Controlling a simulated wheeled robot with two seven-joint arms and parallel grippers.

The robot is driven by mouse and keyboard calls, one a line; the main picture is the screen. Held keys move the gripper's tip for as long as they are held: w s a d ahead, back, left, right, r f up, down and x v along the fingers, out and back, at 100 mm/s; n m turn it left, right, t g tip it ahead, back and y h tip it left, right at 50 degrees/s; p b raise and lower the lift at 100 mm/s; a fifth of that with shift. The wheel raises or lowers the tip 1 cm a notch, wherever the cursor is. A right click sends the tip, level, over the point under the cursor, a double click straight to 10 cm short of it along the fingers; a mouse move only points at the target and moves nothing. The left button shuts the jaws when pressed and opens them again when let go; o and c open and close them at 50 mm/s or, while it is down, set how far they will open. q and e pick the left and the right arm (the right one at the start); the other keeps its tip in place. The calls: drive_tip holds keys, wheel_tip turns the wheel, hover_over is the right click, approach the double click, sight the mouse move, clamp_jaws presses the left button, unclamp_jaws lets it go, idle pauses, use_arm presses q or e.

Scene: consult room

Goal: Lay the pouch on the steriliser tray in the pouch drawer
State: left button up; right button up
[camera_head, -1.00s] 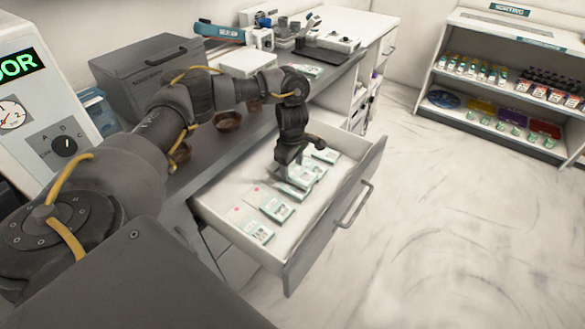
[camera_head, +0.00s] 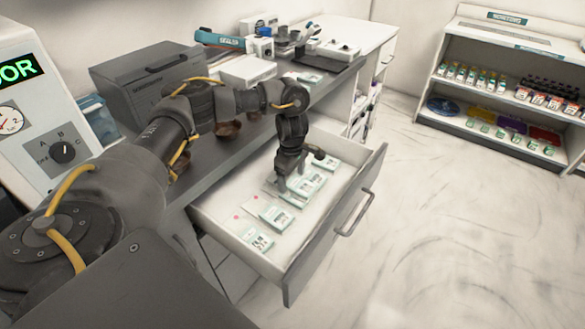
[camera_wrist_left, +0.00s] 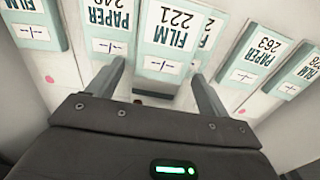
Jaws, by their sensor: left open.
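The pouch drawer (camera_head: 300,262) is pulled open and holds several flat pouches with teal and white labels. My left gripper (camera_head: 284,185) is inside the drawer, pointing down, open. In the left wrist view its two fingers (camera_wrist_left: 156,74) are spread on either side of a pouch labelled "FILM 221" (camera_wrist_left: 166,45). I cannot tell whether the fingers touch it. A "PAPER" pouch (camera_wrist_left: 107,22) lies left of it and "PAPER 263" (camera_wrist_left: 258,57) right of it. I cannot make out a steriliser tray for sure. My right gripper is not in view.
A dark lidded box (camera_head: 150,78), a white box (camera_head: 247,70) and a blue-barred sealer (camera_head: 220,40) stand on the grey counter. Brown bowls (camera_head: 228,128) sit beside my arm. Floor right of the drawer is clear.

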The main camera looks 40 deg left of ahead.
sight(292, 180)
use_arm(q)
wheel_tip(292, 180, up, 13)
drive_tip(key=p, duration=0.2)
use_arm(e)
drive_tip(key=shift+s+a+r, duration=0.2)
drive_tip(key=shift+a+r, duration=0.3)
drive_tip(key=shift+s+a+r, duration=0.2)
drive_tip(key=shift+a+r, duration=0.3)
